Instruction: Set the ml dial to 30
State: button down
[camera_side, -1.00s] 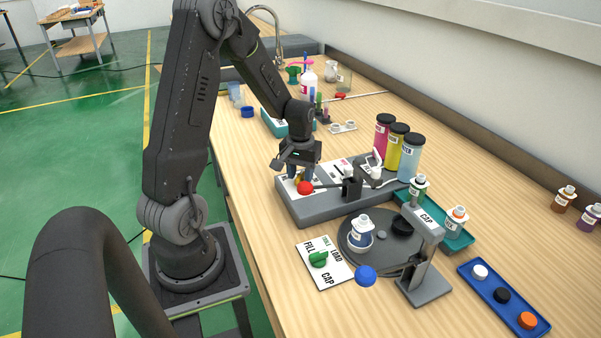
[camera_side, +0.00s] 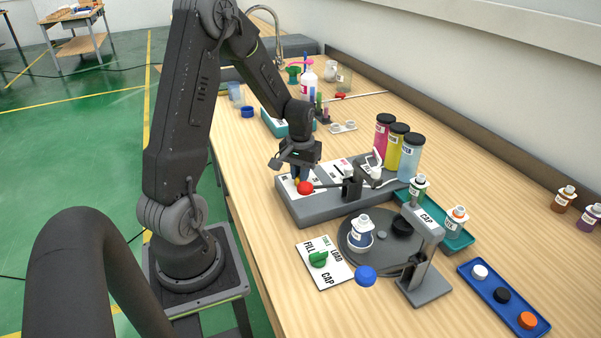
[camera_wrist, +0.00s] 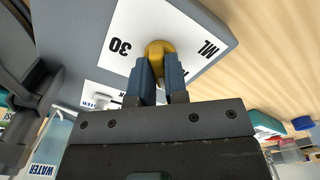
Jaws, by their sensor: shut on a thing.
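The ml dial (camera_wrist: 160,47) is a yellow-orange round knob on a white plate (camera_wrist: 180,22). The plate is marked "30" (camera_wrist: 119,46) and "ML" (camera_wrist: 207,49) in the wrist view. My gripper (camera_wrist: 159,68) is shut on the dial, with a dark blue-grey finger on each side of it. The fingers hide part of the knob, and I cannot tell which mark its pointer faces. In the side view my gripper (camera_side: 298,173) points down at the left end of the grey dispenser base (camera_side: 310,215), beside a red ball knob (camera_side: 305,188).
Pink, yellow and light-blue cylinders (camera_side: 410,158) stand behind the base.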

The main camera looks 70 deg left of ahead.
jog(key=m, duration=2)
jog(key=shift+m, duration=0.3)
dwell(0.5)
jog(key=c, duration=1.1)
grip_release()
jog(key=shift+c, duration=0.2)
notch_tip(320, 180, up, 14)
